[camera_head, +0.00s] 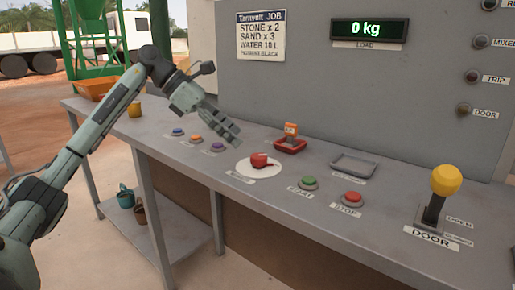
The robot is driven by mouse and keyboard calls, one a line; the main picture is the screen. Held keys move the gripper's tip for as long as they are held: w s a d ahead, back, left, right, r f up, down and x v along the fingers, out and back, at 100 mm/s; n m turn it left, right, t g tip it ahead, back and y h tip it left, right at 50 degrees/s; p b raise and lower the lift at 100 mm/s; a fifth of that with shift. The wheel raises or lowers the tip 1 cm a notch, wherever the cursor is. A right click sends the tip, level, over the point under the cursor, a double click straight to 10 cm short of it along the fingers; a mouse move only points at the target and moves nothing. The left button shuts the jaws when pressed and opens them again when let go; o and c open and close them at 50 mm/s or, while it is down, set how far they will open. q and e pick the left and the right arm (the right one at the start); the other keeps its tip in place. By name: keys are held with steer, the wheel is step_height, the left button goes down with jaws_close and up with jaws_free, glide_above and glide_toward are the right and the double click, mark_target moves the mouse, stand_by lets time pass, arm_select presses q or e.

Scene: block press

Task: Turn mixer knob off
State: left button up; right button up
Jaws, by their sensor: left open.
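A red knob (261,160) sits on a round white plate (245,172) on the grey bench top; I take it as the mixer knob. The small label at the plate's front edge is too small to read. My left gripper (229,135) is open and empty, above the bench, behind and left of the red knob, apart from it. Its fingers point down and to the right. My right gripper is not in view.
Left of the knob are several coloured buttons (196,140). Right are a green START button (309,182), a red STOP button (352,197) and a yellow-topped DOOR lever (446,180). Behind are a red tray with an orange block (291,129) and an empty grey tray (353,166).

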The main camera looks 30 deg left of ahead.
mark_target(257, 155)
arm_select(q)
steer(key=x, duration=0.8)
steer(key=shift+s+p, duration=0.15)
steer(key=shift+p, duration=0.2)
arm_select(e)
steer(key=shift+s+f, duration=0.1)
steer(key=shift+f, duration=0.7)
arm_select(q)
steer(key=c, duration=1.1)
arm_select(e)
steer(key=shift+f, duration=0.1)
